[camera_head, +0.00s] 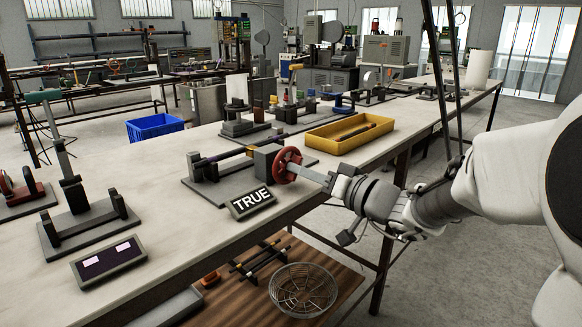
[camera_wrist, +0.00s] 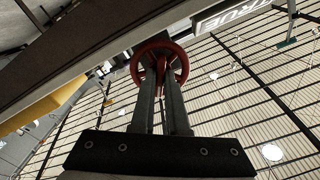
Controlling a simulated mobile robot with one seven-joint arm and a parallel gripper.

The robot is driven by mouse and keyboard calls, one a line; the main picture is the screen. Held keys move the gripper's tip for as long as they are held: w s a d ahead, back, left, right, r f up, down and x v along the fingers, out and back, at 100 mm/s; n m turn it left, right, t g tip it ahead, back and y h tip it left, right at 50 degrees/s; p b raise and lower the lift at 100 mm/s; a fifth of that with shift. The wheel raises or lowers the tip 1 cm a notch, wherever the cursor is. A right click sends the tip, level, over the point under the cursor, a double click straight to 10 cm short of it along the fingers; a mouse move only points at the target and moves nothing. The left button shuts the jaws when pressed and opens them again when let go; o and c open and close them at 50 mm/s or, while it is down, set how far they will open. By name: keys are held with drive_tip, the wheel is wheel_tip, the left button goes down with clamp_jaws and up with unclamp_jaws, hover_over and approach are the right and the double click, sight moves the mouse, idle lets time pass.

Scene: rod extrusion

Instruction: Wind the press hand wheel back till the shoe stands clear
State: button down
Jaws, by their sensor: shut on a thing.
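The press (camera_head: 228,172) stands on a grey base plate on the bench, with a dark screw or rod running along it. Its red hand wheel (camera_head: 286,165) faces my arm at the press's right end. In the wrist view the wheel (camera_wrist: 136,68) is a red ring just beyond my fingertips. My gripper (camera_head: 308,174) reaches in from the right, its fingers (camera_wrist: 161,92) close together at the wheel's middle and shut on part of it. The exact grip point is partly hidden by the fingers. I cannot clearly make out the shoe or its gap.
A sign reading TRUE (camera_head: 251,203) stands at the bench's front edge below the wheel. A yellow tray (camera_head: 338,146) with a dark rod lies behind my gripper. A wire basket (camera_head: 303,289) sits on the lower shelf. Another fixture (camera_head: 88,222) stands at the left.

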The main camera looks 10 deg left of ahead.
idle(0.3)
drive_tip(key=shift+n, duration=1.1)
drive_tip(key=shift+n, duration=1)
drive_tip(key=shift+n, duration=1)
drive_tip(key=c, duration=0.8)
unclamp_jaws()
drive_tip(key=shift+c, duration=0.2)
